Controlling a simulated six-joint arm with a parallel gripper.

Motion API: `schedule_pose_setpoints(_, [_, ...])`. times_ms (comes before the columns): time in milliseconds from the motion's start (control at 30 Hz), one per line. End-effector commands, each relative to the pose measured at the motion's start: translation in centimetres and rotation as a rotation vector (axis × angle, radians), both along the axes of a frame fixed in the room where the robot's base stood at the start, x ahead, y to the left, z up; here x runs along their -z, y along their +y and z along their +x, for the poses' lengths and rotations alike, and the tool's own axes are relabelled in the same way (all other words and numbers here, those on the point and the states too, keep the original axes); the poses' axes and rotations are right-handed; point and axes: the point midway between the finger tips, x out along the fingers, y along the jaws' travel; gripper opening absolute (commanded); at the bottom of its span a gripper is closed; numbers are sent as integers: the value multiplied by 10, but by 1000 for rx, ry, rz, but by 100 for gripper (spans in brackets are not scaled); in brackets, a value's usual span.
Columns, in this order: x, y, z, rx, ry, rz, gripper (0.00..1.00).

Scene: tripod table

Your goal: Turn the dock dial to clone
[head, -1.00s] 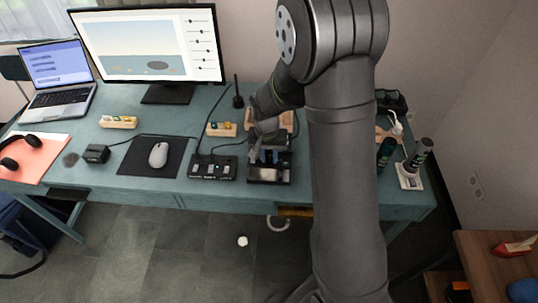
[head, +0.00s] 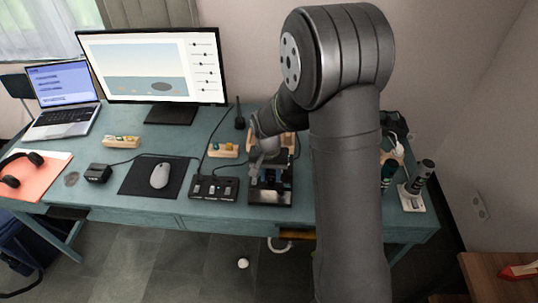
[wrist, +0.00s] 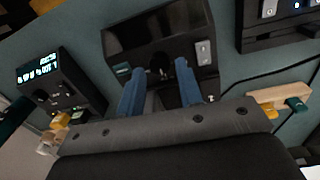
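The dock is a black box at the table's front edge (head: 271,198); it fills the upper middle of the wrist view (wrist: 150,38). A small dark dial (wrist: 158,70) seems to sit low on its face; its setting is too dark to read. A light rocker switch (wrist: 203,52) is to its right. My gripper (wrist: 160,78) has two blue fingers, spread apart, one on each side of the dial area. Whether they touch the dial cannot be told. In the head view my gripper (head: 271,176) is above the dock, partly hidden by my arm.
A black switch box (head: 214,188) stands just left of the dock, with a cable behind it. A wooden block with coloured knobs (head: 223,150) is behind it. In the wrist view a box with a lit display (wrist: 50,78) is left of the dock. The mouse (head: 160,175) is farther left.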

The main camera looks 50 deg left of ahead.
Motion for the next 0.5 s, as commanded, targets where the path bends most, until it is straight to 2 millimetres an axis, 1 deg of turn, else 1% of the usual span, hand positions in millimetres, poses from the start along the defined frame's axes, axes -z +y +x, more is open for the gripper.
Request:
schedule_pose_setpoints(167, [-37,2,-1,0,-2,6,33])
schedule_pose_setpoints(300, [-72,4,-2,0,-3,6,33])
schedule_pose_setpoints(500, [-119,5,-4,0,-1,5,33])
